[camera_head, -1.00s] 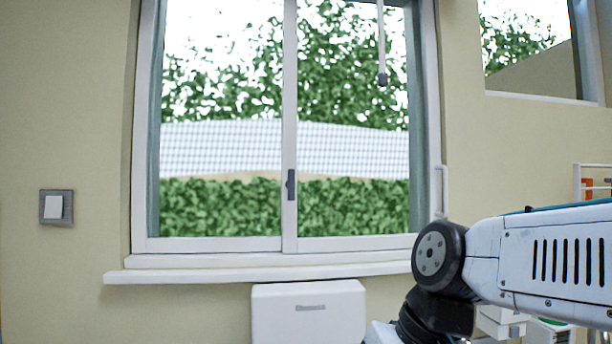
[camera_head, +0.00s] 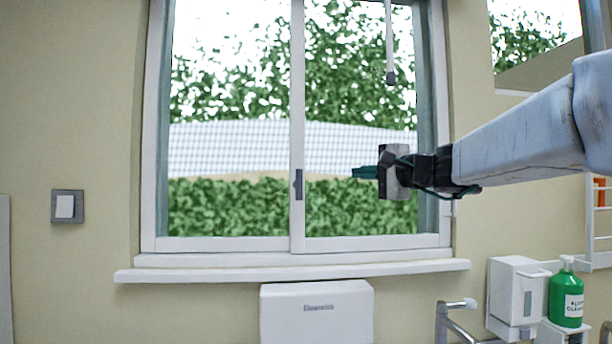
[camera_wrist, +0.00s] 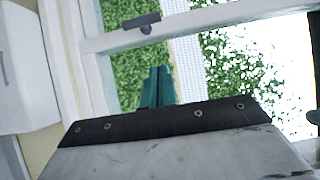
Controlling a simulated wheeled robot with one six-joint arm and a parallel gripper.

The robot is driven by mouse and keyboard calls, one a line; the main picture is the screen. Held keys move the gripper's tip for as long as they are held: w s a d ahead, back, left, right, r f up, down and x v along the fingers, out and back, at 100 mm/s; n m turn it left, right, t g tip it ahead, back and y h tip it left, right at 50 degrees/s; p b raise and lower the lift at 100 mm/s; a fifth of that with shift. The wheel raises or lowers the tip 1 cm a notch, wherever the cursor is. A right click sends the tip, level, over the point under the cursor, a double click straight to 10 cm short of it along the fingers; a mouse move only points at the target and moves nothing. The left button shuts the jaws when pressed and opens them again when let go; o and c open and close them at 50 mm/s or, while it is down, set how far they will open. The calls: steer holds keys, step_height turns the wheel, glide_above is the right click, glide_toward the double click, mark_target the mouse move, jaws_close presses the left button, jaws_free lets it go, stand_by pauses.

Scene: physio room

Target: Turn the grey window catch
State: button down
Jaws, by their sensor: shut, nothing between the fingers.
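The grey window catch (camera_head: 298,184) is a small upright piece on the white middle bar of the window (camera_head: 297,120). In the wrist view the catch (camera_wrist: 142,21) lies near the top, on the pale bar. My gripper (camera_head: 356,172) is to the right of the catch, at about its height, with its fingers pointing left. A gap shows between the fingertips and the catch. In the wrist view the green fingers of my gripper (camera_wrist: 157,74) are together and empty. They point toward the bar.
A white sill (camera_head: 290,271) runs below the window, with a white box (camera_head: 316,318) under it. A switch (camera_head: 67,206) is on the left wall. At the lower right are a dispenser (camera_head: 514,295), a green bottle (camera_head: 566,296) and a rail (camera_head: 455,322).

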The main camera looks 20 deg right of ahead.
glide_toward(299, 185)
steer(key=w+d+r, duration=0.3)
steer(key=w, duration=0.2)
steer(key=w+a, duration=0.2)
steer(key=a, duration=0.1)
steer(key=shift+a+f, duration=0.2)
steer(key=shift+a, duration=0.05)
